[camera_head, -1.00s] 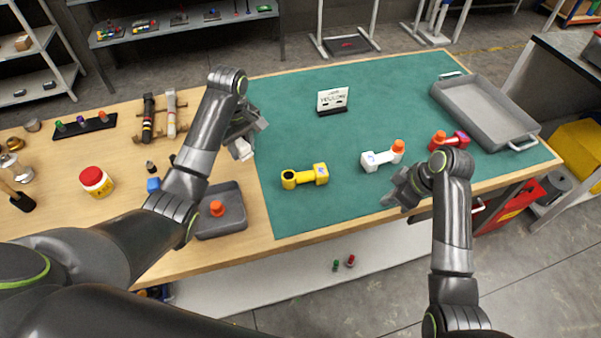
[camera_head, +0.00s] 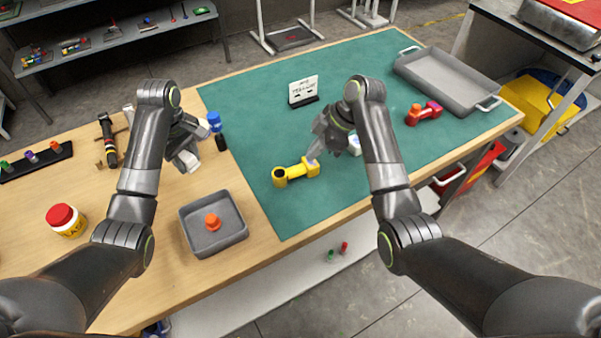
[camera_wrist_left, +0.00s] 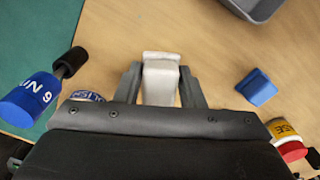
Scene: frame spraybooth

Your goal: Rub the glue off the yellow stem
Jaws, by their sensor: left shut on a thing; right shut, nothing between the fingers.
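The yellow stem (camera_head: 292,174) lies on the green mat, with a round open socket at its left end. A pale bluish patch shows at its right end, partly behind my right gripper. My right gripper (camera_head: 314,152) is shut and empty at that right end; I cannot tell whether it touches the stem. My left gripper (camera_head: 188,162) is shut on a white block (camera_wrist_left: 160,82), held above the wooden part of the bench, left of the mat. In the left wrist view the block sits between both fingers.
A white stem (camera_head: 354,146) is mostly hidden behind my right arm. A red stem (camera_head: 432,110) lies further right. A sign (camera_head: 303,89) stands behind. A grey tray (camera_head: 237,231) holds an orange piece. A blue-capped tool (camera_wrist_left: 28,98) is near my left gripper.

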